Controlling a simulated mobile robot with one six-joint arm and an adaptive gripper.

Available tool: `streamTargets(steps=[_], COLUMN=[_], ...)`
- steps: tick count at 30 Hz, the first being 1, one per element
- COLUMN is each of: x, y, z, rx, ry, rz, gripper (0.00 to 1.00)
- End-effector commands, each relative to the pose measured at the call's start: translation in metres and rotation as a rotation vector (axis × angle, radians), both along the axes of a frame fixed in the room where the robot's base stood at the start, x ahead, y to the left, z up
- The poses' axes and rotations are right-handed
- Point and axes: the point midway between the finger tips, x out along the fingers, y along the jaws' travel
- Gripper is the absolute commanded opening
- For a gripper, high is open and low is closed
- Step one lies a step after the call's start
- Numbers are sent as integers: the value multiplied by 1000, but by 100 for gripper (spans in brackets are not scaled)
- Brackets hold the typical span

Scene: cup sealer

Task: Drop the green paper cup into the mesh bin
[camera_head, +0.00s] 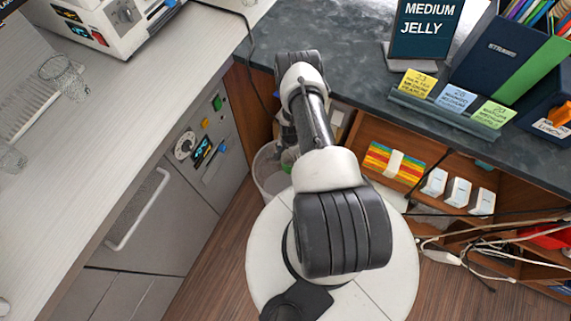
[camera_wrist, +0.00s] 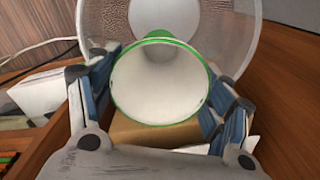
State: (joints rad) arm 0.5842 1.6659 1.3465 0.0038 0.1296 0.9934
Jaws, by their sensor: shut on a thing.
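The green paper cup (camera_wrist: 157,88) is in the middle of the wrist view, its white inside and green rim facing the camera. My gripper (camera_wrist: 160,68) is shut on it, with blue-grey fingers on its left and right sides. The pale mesh bin (camera_wrist: 247,28) is just beyond the cup, and the cup overlaps its opening in this view. In the head view the mesh bin (camera_head: 267,173) stands on the floor by the cabinet corner. How deep the cup sits cannot be told.
A brown box (camera_wrist: 150,132) lies beneath the cup in the wrist view. A grey cabinet (camera_head: 190,150) stands left of the bin, and open wooden shelves (camera_head: 385,130) with boxes stand right of it. Cables (camera_head: 480,255) trail at the lower right.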

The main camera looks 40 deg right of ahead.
Motion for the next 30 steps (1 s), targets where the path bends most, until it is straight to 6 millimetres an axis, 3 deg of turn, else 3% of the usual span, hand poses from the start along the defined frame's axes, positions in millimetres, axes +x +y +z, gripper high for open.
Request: streamTargets(steps=[4,5,15,26,30], x=[0,0,0,0,1], y=[0,0,0,0,-1], z=[1,1,1,2,14], rx=[0,0,0,-1,-1], ry=[0,0,-1,-1,-2], rz=[0,0,0,0,0], gripper=[57,74,96,96,96])
